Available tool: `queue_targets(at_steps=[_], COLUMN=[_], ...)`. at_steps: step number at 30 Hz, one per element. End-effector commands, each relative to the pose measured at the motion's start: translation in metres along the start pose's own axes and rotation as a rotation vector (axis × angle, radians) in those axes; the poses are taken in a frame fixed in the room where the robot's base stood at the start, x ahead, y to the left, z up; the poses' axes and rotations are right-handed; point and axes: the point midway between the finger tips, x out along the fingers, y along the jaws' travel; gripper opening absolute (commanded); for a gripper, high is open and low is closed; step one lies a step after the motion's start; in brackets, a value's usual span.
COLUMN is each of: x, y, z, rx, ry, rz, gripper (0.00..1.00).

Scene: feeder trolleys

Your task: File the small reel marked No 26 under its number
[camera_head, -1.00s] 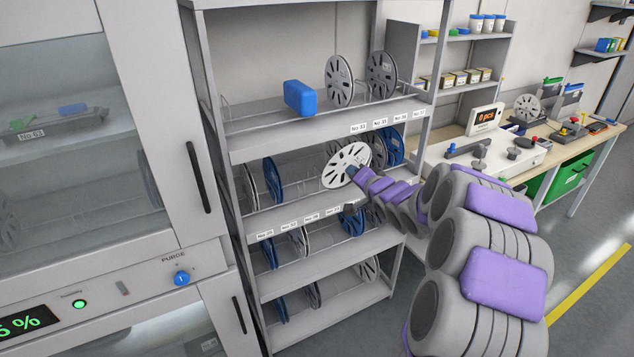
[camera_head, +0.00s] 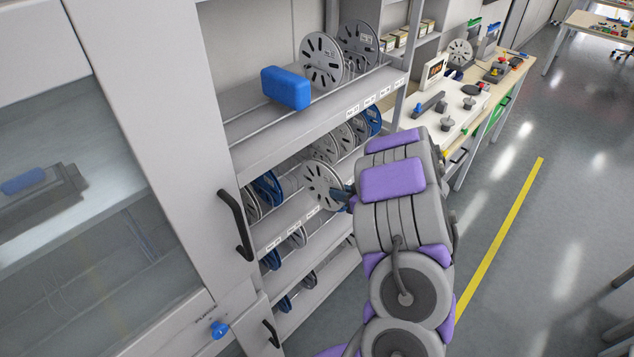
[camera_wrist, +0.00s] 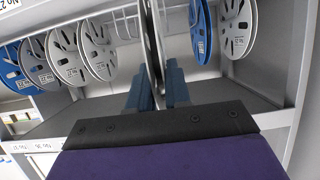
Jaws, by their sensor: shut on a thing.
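My gripper (camera_head: 343,197) is shut on a grey-white small reel (camera_head: 320,187) with slots around its hub. It holds the reel upright at the front of the rack's middle tier. In the wrist view the held reel (camera_wrist: 150,45) is edge-on between the blue fingertips (camera_wrist: 158,85). Its number cannot be read. On the same tier stand a blue reel (camera_head: 267,188) to its left and several grey reels (camera_head: 341,138) to its right, with a blue one (camera_head: 373,121) at the end. An open gap flanks the held reel in the wrist view.
The rack (camera_head: 300,128) has number labels along its shelf fronts. The tier above carries a blue box (camera_head: 285,88) and two large reels (camera_head: 322,61). A glass-fronted cabinet (camera_head: 100,150) stands close on the left. A workbench (camera_head: 470,95) stands at the back right; floor right is clear.

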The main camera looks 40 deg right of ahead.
Motion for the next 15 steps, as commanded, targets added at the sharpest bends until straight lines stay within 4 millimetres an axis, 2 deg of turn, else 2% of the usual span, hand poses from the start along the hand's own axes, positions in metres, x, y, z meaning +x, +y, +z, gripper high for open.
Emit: queue_targets(at_steps=[4, 9, 15], x=[0.002, 0.02, 0.017], y=[0.0, 0.003, 0.001], z=[0.002, -0.001, -0.003], rx=[-0.011, -0.008, -0.007], ry=[0.001, -0.002, -0.002], rz=[-0.003, -0.005, -0.002], gripper=[0.0, 0.0, 0.0])
